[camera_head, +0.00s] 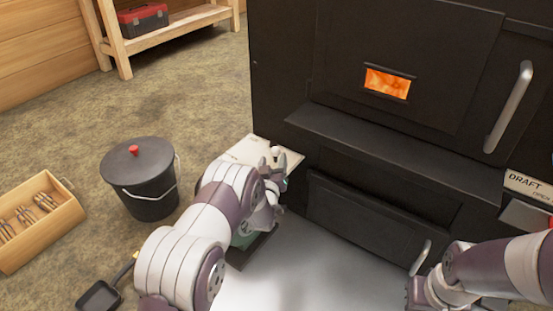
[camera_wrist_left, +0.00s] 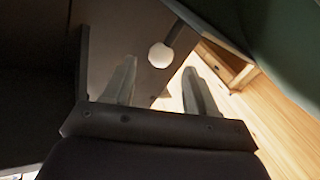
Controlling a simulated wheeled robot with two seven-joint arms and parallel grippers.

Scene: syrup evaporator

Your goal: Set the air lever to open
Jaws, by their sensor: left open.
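The air lever shows as a small white round knob (camera_head: 276,150) beside a pale plate (camera_head: 247,152) at the left edge of the black evaporator. In the left wrist view the knob (camera_wrist_left: 160,55) sits on a dark stem, seen between and past the two fingertips. My left gripper (camera_head: 283,160) is open and empty, with its fingers close around or just short of the knob; I cannot tell if they touch it. The plate's lettering is unreadable and partly hidden by my arm. My right gripper (camera_head: 416,292) is low at the right, its fingers unclear.
The evaporator front (camera_head: 400,130) has a glowing window (camera_head: 388,83), a long handle (camera_head: 509,107) and a DRAFT label (camera_head: 528,186). A lidded black bucket (camera_head: 148,185), a wooden tool crate (camera_head: 40,225) and a shovel (camera_head: 100,296) are on the floor at left.

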